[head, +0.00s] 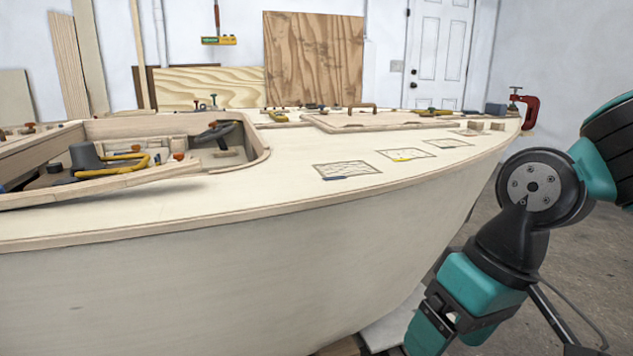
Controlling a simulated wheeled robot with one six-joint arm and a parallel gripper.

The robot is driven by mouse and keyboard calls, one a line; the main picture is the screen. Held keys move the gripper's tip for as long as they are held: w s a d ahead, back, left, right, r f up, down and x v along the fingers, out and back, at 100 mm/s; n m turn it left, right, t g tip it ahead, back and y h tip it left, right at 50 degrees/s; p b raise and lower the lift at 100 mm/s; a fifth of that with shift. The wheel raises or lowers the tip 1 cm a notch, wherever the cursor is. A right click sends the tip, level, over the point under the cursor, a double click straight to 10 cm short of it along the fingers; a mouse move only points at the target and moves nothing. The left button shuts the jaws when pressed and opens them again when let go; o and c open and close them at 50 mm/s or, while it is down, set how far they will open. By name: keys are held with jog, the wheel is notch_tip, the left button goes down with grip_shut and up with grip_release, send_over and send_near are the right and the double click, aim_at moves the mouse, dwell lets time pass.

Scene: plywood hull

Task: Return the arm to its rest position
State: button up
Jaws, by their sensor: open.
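My arm (533,187) shows at the right side of the head view, with black and teal links and a round grey joint cap. One link comes in from the right edge, and another runs down and left from the joint to the bottom edge. The arm is in front of the hull's right end and the floor. My gripper's fingertips do not show in this view. I see nothing held.
A pale plywood hull (180,290) fills the left and middle. Its deck (270,195) carries hand tools and has an open cockpit at left. A red clamp (530,112) grips the far end. Concrete floor (595,270) shows at right, a white door (440,55) behind.

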jog(key=s+r+n, duration=0.1)
jog(key=s+n, duration=0.1)
jog(key=s, duration=0.4)
notch_tip(320, 180, up, 36)
jog(key=p, duration=3.5)
jog(key=shift+s+d+p, duration=0.25)
jog(key=shift+s+p, duration=0.05)
